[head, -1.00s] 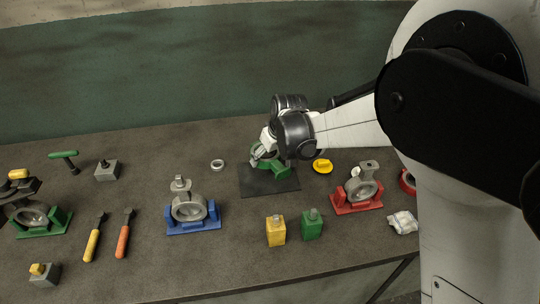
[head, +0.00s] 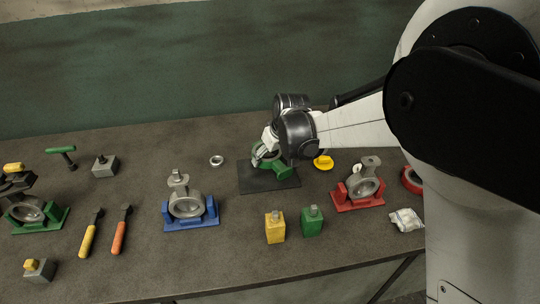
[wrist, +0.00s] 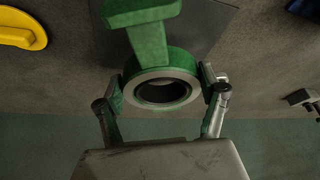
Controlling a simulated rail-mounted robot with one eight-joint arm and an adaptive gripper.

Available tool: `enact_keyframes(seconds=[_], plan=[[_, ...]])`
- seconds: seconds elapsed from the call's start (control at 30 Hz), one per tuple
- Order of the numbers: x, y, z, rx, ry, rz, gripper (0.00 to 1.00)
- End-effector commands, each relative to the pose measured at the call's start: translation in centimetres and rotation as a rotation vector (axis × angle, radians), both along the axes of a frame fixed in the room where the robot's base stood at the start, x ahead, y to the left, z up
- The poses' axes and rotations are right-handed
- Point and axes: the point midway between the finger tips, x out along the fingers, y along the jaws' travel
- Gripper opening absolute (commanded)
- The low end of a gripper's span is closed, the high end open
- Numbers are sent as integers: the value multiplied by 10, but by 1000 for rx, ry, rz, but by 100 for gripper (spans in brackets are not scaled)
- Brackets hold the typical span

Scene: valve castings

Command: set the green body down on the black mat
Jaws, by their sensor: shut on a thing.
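The green body (head: 277,166) is in my gripper (head: 264,151), over the far part of the black mat (head: 262,184). In the wrist view, the green body (wrist: 150,40) has a round bore with a pale metal rim and a green flange part above it. The fingers of my gripper (wrist: 162,86) stand on either side of the ring and are shut on it. The black mat (wrist: 208,28) shows behind it. I cannot tell whether the body touches the mat. My wrist partly hides the body in the head view.
A yellow cap (head: 323,162) lies just right of the mat. A red fixture (head: 358,200) with a casting is further right, a blue one (head: 190,214) to the left. Yellow (head: 275,228) and green (head: 312,222) blocks stand in front. A metal ring (head: 217,161) lies left.

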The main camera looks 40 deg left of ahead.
Motion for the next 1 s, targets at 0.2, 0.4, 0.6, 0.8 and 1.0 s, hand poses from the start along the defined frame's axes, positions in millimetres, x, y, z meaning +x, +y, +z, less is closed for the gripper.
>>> enact_keyframes(seconds=[0.2,0.4,0.6,0.8,1.0], plan=[[0,0,-17,1,0,0,18],[0,1,-34,1,0,0,18],[0,1,-50,1,0,0,18],[0,0,-60,1,0,0,18],[0,0,-61,1,0,0,18]])
